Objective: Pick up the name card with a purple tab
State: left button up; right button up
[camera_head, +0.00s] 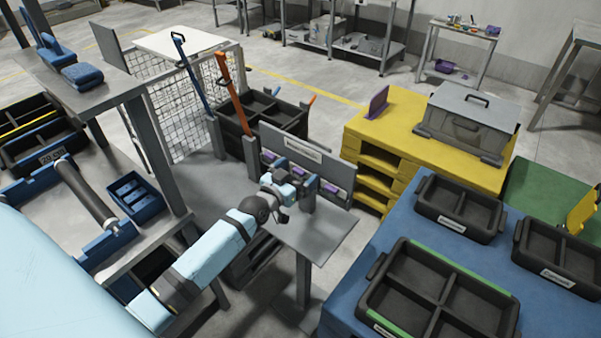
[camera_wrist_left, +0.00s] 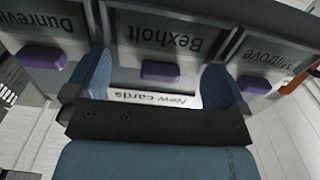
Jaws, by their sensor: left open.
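A grey rack (camera_head: 304,150) stands upright on a small grey table (camera_head: 318,232) and holds a row of name cards with purple tabs. In the left wrist view the middle card, Bexholt (camera_wrist_left: 165,38), has its purple tab (camera_wrist_left: 160,71) between the two fingers. Contact cannot be told.
A "New cards" label (camera_wrist_left: 158,98) shows beyond my fingers. A yellow pallet stack (camera_head: 375,150) stands right of the rack, and a blue table (camera_head: 400,217) with black divided bins (camera_head: 440,290) is at the front right. A dark crate (camera_head: 262,115) stands behind the rack.

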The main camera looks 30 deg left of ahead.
pick_arm(q)
jog(key=shift+c, duration=0.5)
jog(key=c, duration=0.6)
jog(key=shift+r, duration=0.15)
